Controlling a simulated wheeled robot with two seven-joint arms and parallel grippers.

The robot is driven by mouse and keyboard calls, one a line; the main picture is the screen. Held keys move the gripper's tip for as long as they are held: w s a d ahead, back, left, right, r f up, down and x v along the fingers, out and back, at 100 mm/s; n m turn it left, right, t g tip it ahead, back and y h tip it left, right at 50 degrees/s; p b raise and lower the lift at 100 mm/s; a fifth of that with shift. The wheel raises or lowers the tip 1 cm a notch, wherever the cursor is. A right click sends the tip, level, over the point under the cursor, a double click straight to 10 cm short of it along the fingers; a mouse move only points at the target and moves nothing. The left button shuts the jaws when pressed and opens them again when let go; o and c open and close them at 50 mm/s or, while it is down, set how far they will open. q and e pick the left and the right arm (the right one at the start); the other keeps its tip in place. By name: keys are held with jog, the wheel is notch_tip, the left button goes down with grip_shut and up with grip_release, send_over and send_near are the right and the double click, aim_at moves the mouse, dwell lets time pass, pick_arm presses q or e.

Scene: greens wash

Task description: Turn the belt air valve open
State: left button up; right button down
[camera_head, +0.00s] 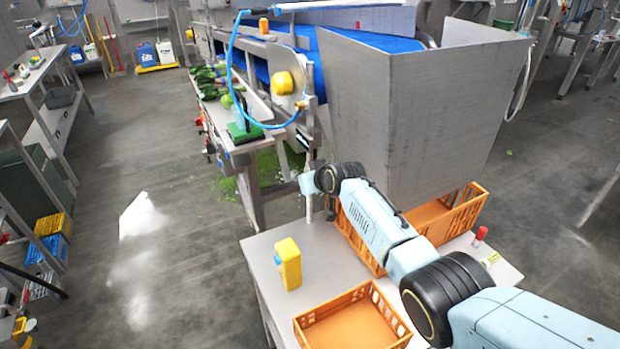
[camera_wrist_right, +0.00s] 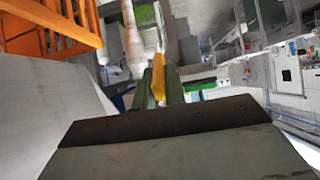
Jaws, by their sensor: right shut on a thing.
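My right arm reaches in from the lower right in the head view, and my right gripper (camera_head: 308,183) is beside a thin upright pipe (camera_head: 310,150) below the belt machine. In the right wrist view the two dark green fingers of this gripper (camera_wrist_right: 159,92) are closed on a yellow piece, which looks like the belt air valve's handle (camera_wrist_right: 158,68). A pale pipe (camera_wrist_right: 132,40) runs just beside it. The valve body and how far the handle is turned cannot be made out. My left gripper is not in view.
A steel hopper (camera_head: 425,110) stands behind my arm, beside the blue belt (camera_head: 350,48). The steel table (camera_head: 258,248) holds a yellow jug (camera_head: 287,265), an orange crate (camera_head: 310,326) and a red-capped bottle (camera_head: 479,238). Open floor (camera_head: 140,270) lies to the left.

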dwell(0.4)
jog(key=c, duration=1.4)
grip_release()
jog(key=shift+c, duration=0.2)
jog(key=shift+r, duration=0.1)
jog(key=shift+s+d+r+p, duration=0.2)
jog(key=shift+s+r+p, duration=0.1)
jog(key=shift+s+p, duration=0.15)
jog(key=p+v, duration=0.2)
jog(key=v, duration=1)
